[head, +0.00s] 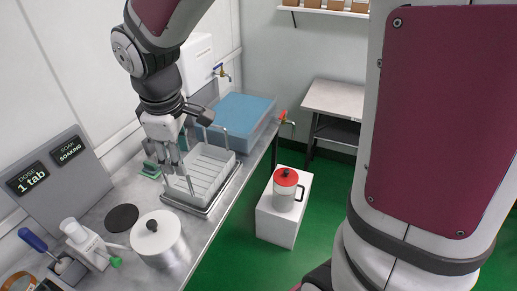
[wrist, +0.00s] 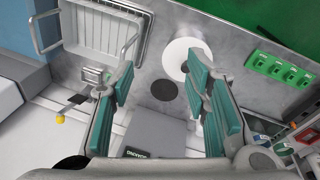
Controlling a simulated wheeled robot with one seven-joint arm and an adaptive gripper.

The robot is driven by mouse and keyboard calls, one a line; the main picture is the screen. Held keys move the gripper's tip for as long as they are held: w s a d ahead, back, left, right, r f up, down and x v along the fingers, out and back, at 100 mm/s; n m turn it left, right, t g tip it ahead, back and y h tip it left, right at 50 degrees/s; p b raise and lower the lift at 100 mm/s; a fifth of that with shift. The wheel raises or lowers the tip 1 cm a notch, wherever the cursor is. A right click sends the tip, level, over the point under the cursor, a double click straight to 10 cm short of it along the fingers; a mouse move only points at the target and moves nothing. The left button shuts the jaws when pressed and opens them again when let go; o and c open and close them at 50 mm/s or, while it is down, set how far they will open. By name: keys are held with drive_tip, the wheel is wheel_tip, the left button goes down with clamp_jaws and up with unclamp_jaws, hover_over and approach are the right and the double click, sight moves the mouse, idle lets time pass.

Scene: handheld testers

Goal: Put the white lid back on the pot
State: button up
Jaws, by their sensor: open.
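The white lid (head: 167,228) with a black knob appears to sit on top of the silver pot (head: 172,262) on the metal counter. The lid also shows in the wrist view (wrist: 178,52), partly behind a teal finger. A flat black disc (head: 122,217) lies beside the pot and shows in the wrist view (wrist: 164,90). My gripper (head: 176,176) is open and empty, above the counter beyond the pot, near the white rack. In the wrist view its fingers (wrist: 160,75) are spread wide, with bare counter and the disc between them.
A white rack (head: 208,170) stands in a metal tray right of my gripper, with a blue-topped tank (head: 240,108) behind. A sign panel (head: 45,180) and a white device (head: 85,240) stand left of the pot. A red-lidded jug (head: 285,190) stands on a white block off the counter.

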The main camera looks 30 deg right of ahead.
drive_tip(key=s+d+r+m+t, duration=0.1)
drive_tip(key=s+d+r+m, duration=0.3)
drive_tip(key=s, duration=0.5)
drive_tip(key=s+d+r+m+t, duration=0.1)
drive_tip(key=s+d+r+m, duration=0.3)
drive_tip(key=s, duration=0.5)
drive_tip(key=shift+d+r+m+t+y, duration=0.35)
drive_tip(key=shift+r+m, duration=0.35)
drive_tip(key=shift+m, duration=0.4)
